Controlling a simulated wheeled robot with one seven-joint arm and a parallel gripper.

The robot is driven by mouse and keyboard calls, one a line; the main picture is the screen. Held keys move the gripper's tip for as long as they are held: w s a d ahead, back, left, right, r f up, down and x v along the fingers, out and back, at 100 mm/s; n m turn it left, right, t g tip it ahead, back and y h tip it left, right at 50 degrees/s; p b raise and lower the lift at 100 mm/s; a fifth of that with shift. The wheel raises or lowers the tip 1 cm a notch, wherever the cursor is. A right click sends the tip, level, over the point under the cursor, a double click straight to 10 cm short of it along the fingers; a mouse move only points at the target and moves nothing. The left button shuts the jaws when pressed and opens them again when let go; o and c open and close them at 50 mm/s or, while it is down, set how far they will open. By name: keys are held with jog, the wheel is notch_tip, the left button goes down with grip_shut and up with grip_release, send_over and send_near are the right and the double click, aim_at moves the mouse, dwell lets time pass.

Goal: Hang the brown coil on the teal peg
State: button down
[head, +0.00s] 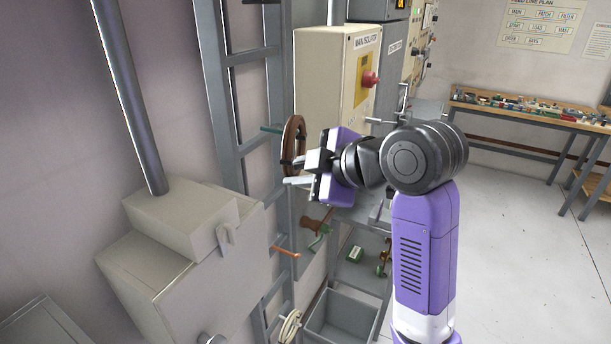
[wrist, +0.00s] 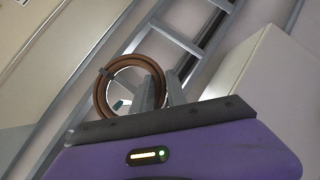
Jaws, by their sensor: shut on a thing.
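The brown coil (head: 298,128) is a ring held upright at the ladder-like rack, seen nearly edge-on in the head view. My gripper (head: 293,171) is shut on its lower part. The teal peg (head: 270,130) sticks out from the rack towards the coil, and its outer end meets the coil's outline. In the wrist view the coil (wrist: 99,92) shows as a round ring beyond my fingers (wrist: 160,92), and the teal peg's tip (wrist: 121,104) shows within its opening. I cannot tell whether the peg passes through the ring.
A copper-coloured peg (head: 286,252) sits lower on the rack, with a pale coil (head: 290,326) below it. A beige isolator cabinet (head: 337,75) with a red knob stands behind my gripper. A grey box (head: 165,265) stands at left. Open floor (head: 515,260) lies at right.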

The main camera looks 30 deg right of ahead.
jog(key=shift+w+a+b, duration=0.3)
jog(key=shift+w+a, duration=0.3)
jog(key=shift+w, duration=0.15)
jog(key=shift+w+a+f, duration=0.35)
jog(key=shift+w+f, duration=0.1)
jog(key=shift+w, duration=0.05)
jog(key=c, duration=1.3)
grip_release()
jog(key=shift+o, duration=0.2)
jog(key=shift+f, duration=0.1)
